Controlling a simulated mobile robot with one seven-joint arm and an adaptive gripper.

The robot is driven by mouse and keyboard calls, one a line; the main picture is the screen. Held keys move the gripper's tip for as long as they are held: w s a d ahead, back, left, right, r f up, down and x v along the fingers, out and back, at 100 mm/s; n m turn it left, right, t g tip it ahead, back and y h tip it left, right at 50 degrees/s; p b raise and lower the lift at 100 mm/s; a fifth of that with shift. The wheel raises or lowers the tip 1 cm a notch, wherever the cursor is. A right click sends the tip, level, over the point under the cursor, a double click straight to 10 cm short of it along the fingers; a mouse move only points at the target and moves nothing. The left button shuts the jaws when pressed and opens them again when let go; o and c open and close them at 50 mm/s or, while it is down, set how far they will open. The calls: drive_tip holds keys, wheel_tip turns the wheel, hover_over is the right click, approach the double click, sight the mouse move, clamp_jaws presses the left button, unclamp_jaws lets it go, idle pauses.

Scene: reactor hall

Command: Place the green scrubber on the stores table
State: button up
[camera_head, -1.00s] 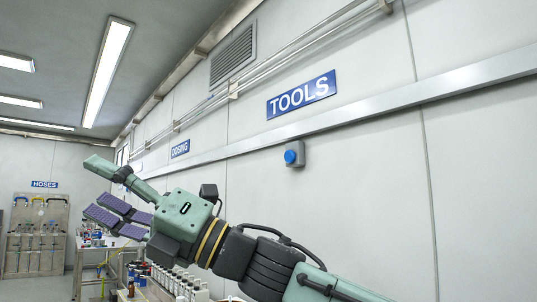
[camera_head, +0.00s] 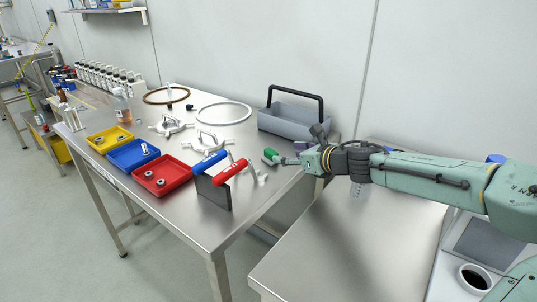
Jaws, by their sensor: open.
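A small bright green thing (camera_head: 270,155), which looks like the green scrubber, is at the right end of the long steel table (camera_head: 190,200), in front of the grey toolbox. My gripper (camera_head: 284,155) is open and reaches in from the right, its fingertips close to the green thing. I cannot tell whether they touch it or whether it lies between them. The scrubber's full shape is too small to make out. No label shows which table is the stores table.
Blue-handled (camera_head: 209,163) and red-handled (camera_head: 230,172) tools stand by a dark plate (camera_head: 213,194). Yellow (camera_head: 110,139), blue (camera_head: 133,154) and red (camera_head: 162,174) trays lie to their left. The grey toolbox (camera_head: 290,120) stands behind. A nearer steel table (camera_head: 340,245) has bare room at its front.

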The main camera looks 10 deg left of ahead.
sight(276, 154)
drive_tip(key=p+x, duration=0.2)
drive_tip(key=x, duration=0.6)
drive_tip(key=shift+f+p, duration=0.1)
drive_tip(key=shift+p, duration=0.25)
drive_tip(key=c, duration=1.3)
